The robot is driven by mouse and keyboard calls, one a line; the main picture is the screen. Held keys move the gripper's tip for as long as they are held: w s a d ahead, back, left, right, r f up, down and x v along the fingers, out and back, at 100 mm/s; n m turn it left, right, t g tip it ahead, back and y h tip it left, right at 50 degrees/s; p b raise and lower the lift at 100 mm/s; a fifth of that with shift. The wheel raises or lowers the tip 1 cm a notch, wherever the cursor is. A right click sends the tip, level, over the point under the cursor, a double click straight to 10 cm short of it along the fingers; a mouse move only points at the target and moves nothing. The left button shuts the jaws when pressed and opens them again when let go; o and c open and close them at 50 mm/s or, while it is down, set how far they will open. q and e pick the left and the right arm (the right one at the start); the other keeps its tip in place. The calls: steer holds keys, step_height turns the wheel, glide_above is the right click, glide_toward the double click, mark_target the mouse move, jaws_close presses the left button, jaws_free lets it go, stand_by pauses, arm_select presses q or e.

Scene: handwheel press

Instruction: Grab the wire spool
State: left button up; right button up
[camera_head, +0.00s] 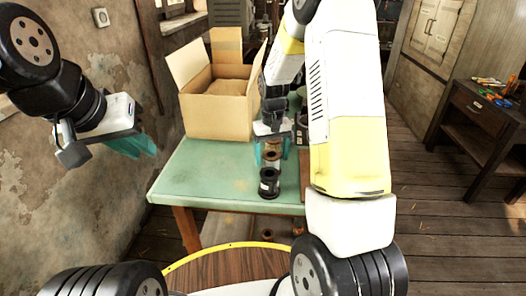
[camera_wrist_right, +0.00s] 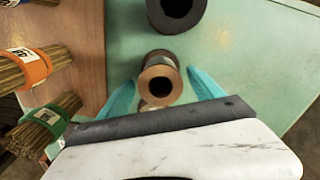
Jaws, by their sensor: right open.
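A copper-brown wire spool (camera_head: 271,160) stands on the green table (camera_head: 215,165). It also shows in the right wrist view (camera_wrist_right: 160,72), upright, its open hole facing the camera. My right gripper (camera_wrist_right: 163,90) is open, with one teal finger on each side of this spool; I cannot tell whether they touch it. In the head view the right gripper (camera_head: 271,150) comes down from above, just behind the dark spool. The dark spool (camera_head: 269,184) stands nearer the table's front edge and also shows in the wrist view (camera_wrist_right: 176,10). My left gripper (camera_head: 131,146) hangs away from the table at the left.
An open cardboard box (camera_head: 217,112) stands at the table's back left. In the wrist view, bundles of thin rods with an orange band (camera_wrist_right: 28,68) and a green band (camera_wrist_right: 47,118) lie beside the spools on a brown surface. The table's front left is clear.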

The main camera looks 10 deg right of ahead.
steer(key=shift+f, duration=1.35)
jaws_close()
steer(key=shift+r, duration=0.1)
